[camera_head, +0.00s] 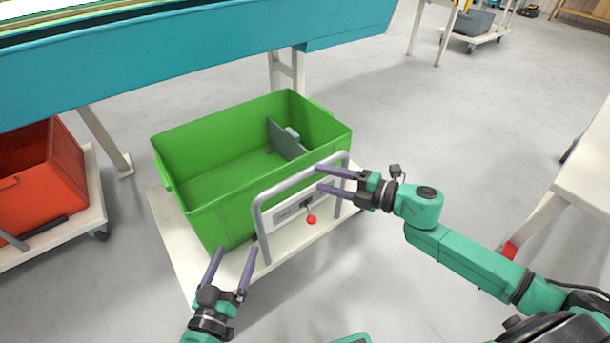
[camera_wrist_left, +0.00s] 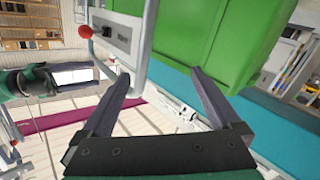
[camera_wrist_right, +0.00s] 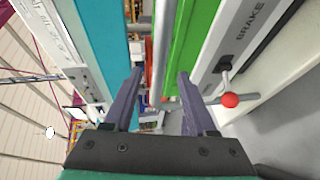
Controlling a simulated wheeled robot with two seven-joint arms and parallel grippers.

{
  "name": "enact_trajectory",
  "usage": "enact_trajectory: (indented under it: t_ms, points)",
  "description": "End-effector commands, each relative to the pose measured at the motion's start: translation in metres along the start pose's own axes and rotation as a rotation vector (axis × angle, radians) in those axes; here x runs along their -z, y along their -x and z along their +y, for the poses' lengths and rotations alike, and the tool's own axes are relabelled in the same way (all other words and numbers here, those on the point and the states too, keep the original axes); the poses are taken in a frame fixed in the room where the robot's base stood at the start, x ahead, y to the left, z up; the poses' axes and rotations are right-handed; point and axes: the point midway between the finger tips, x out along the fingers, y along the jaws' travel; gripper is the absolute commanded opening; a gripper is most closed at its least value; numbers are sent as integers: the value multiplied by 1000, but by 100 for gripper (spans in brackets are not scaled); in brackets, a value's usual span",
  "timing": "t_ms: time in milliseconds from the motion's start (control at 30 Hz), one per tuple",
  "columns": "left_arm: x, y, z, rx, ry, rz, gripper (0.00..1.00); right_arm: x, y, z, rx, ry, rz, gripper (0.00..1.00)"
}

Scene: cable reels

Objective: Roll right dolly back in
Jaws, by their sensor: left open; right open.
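The right dolly has a white deck (camera_head: 175,240) bearing a green crate (camera_head: 215,215), and sits partly out from under the teal-sided bench. Its grey tube handle (camera_head: 285,185) stands at the near side, with a white brake plate and a red-knobbed brake lever (camera_head: 311,219). My right gripper (camera_head: 319,178) is open at the handle's top bar; in the right wrist view the bar (camera_wrist_right: 160,45) appears between the fingers. My left gripper (camera_head: 236,249) is open near the lower end of the handle's left upright. I cannot tell whether either gripper touches the handle.
A teal-sided bench (camera_head: 190,60) runs above the far side of the dolly. Another dolly (camera_head: 85,220) with a red crate (camera_head: 45,165) stands to the left. A white table (camera_head: 590,165) is at the right. Grey floor is open right of the dolly.

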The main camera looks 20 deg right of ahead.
Motion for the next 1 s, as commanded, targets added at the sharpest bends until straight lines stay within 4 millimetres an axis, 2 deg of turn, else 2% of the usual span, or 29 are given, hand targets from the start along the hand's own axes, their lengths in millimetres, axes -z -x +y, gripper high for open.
enact_trajectory:
  t_ms: [300,500,633,833,967,1000]
  points:
    - [82,-26,3,-30,-68,235,97,0,-33,0,-3,1,0,57]
    - [120,-32,7,-45,-96,341,97,-1,-55,0,-3,-1,0,57]
    - [128,-32,9,-48,-102,363,97,0,-59,0,0,0,0,57]
    - [129,-32,9,-48,-102,363,97,0,-60,0,0,-1,0,57]
    - [129,-32,9,-48,-102,363,97,0,-59,0,0,-1,0,7]
    - [129,-32,9,-48,-102,363,97,0,-59,0,0,-1,0,0]
